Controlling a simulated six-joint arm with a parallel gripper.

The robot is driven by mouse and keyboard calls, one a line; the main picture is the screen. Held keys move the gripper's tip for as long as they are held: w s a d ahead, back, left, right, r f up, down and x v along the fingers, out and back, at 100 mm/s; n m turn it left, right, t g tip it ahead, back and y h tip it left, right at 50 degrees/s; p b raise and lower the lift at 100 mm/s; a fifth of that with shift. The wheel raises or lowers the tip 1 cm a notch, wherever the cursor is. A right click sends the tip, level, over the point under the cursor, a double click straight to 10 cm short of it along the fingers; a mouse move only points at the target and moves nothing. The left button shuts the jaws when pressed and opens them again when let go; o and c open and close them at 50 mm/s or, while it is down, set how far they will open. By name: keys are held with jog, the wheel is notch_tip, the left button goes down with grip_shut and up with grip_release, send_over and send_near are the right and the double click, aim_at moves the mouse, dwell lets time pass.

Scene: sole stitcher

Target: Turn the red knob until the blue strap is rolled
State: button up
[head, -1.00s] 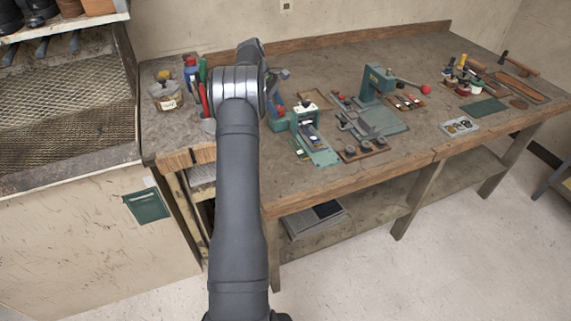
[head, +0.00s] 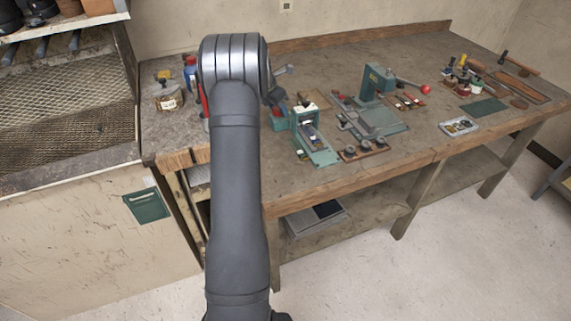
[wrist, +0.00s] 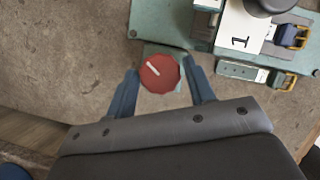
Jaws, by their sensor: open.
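The round red knob (wrist: 160,73) with a white pointer mark shows in the wrist view, on the side of a green device (wrist: 168,22). My gripper (wrist: 163,78) is open, with one blue finger on each side of the knob; contact cannot be told. In the head view the knob (head: 277,112) is a small red spot by the blue fingers, left of the green device (head: 322,156). A dark blue strap end with a brass buckle (wrist: 290,36) lies at the right of the wrist view. Beside it is a green strap with a buckle (wrist: 245,71).
A green press (head: 378,85) with a red-tipped lever stands to the right on the bench (head: 245,165). A jar (head: 168,97) and tools stand at the left, partly behind my arm.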

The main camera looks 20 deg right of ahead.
jog(key=n+t, duration=0.1)
jog(key=n, duration=0.2)
jog(key=shift+s+d+n+y, duration=0.1)
jog(key=shift+s+n+y, duration=0.05)
jog(key=shift+n+y, duration=0.25)
jog(key=s+a+r+m, duration=0.2)
jog(key=a+r+m, duration=0.1)
jog(key=r+m, duration=0.8)
jog(key=s+a+r+m, duration=0.25)
jog(key=r+m, duration=0.45)
jog(key=m, duration=0.8)
jog(key=s+f+y, duration=0.1)
jog(key=s+f, duration=0.4)
jog(key=f, duration=0.2)
jog(key=s+f+t+y, duration=0.1)
jog(key=s+f, duration=0.5)
jog(key=f, duration=0.2)
jog(key=s+f+y, duration=0.1)
jog(key=s+f, duration=0.5)
jog(key=f, duration=0.2)
jog(key=shift+s+a+m+t, duration=0.25)
jog(key=shift+a+m+t, duration=0.05)
jog(key=shift+m, duration=0.1)
dwell(0.6)
